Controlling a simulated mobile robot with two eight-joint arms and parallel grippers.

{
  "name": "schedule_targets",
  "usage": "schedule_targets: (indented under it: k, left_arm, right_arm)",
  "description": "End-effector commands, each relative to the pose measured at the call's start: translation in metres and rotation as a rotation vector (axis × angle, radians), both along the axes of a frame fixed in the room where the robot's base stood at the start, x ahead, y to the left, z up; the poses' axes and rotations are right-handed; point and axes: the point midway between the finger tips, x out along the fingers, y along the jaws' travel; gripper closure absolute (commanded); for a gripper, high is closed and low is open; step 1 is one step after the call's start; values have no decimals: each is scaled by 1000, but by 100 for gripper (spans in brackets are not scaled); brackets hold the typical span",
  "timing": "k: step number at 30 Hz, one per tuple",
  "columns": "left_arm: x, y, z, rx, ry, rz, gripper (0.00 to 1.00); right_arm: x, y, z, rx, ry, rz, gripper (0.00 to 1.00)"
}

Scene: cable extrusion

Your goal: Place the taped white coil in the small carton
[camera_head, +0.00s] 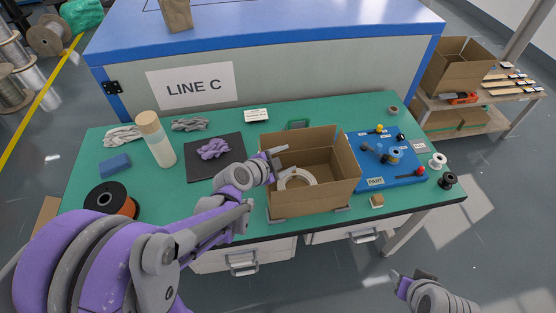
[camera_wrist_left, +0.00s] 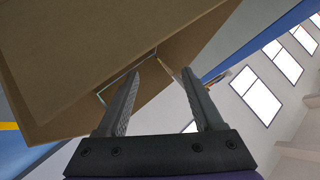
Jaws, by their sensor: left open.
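The small carton (camera_head: 312,205) is an open brown box at the front edge of the green table in the head view. The white coil (camera_head: 308,176) lies inside it, towards the left side; I cannot make out its tape. My left gripper (camera_head: 277,161) is open at the carton's left side, close to the coil, with part of it over the opening. In the left wrist view, the fingers (camera_wrist_left: 161,75) are apart with nothing held between them, and brown cardboard (camera_wrist_left: 80,60) fills the upper left. My right gripper (camera_head: 412,278) is low at the right, away from the table.
A dark mat (camera_head: 230,174) with purple gloves (camera_head: 213,149) lies left of the carton. A blue board (camera_head: 400,174) with small parts sits right of the carton, beside a small wooden block (camera_head: 377,201).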

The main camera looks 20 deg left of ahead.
Motion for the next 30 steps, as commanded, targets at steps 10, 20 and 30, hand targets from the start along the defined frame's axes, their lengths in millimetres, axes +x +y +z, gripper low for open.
schedule_targets:
  k: [10,20,30]
  left_arm:
    - [-34,10,22,0,-1,0,32]
    - [-37,10,22,-1,-1,-1,32]
    - [-37,10,22,-1,-1,-1,32]
  right_arm:
    - [5,0,11,0,-10,0,50]
    - [5,0,10,0,-9,0,50]
    - [5,0,10,0,-9,0,50]
